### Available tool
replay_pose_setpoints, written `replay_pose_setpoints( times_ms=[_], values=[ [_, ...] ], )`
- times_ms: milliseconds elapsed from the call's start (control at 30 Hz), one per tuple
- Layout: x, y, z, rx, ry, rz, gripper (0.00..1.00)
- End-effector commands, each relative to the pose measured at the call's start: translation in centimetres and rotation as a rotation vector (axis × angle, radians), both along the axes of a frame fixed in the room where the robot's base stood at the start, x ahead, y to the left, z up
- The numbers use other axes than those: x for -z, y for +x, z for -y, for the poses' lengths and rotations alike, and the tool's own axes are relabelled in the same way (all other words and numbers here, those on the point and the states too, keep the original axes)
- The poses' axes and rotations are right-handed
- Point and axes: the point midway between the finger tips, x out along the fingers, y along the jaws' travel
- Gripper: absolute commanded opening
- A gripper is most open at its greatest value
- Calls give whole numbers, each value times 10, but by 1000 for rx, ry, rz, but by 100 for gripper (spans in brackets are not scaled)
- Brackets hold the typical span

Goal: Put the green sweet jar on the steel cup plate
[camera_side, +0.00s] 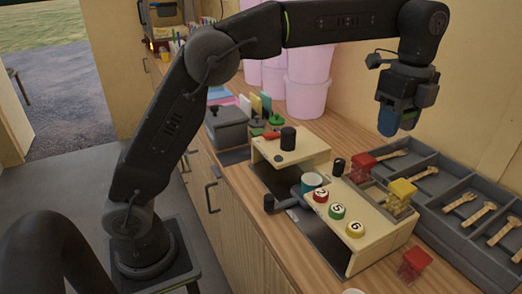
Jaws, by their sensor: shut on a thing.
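My gripper (404,112) hangs high at the right, above the counter and near the wall. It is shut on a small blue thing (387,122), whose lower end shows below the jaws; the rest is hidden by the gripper. I cannot make out a green sweet jar for certain; small green things (276,120) stand behind the cream machine. A dark metal plate (322,236), perhaps the steel cup plate, lies at the machine's front, below and left of my gripper. A teal cup (312,182) stands by the machine's middle.
The cream machine (352,208) carries numbered red, green and yellow buttons. A grey tray (448,238) with wooden scoops fills the right. Pink tubs (309,82) and a grey box (227,126) stand behind.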

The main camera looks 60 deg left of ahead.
Motion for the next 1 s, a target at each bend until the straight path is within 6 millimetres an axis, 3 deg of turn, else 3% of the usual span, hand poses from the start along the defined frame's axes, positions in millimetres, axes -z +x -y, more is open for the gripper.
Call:
replay_pose_setpoints(
  times_ms=[67,367,467,667,800,1000],
  values=[
    [-12,0,0,0,-1,3,20],
    [-15,4,-73,-8,0,1,20],
    [-16,2,-109,-10,0,1,20],
    [-19,-18,-203,-15,-1,2,20],
    [-19,-48,-270,-16,-1,2,20],
    [-17,-100,-344,-13,-1,3,20]
  ],
)
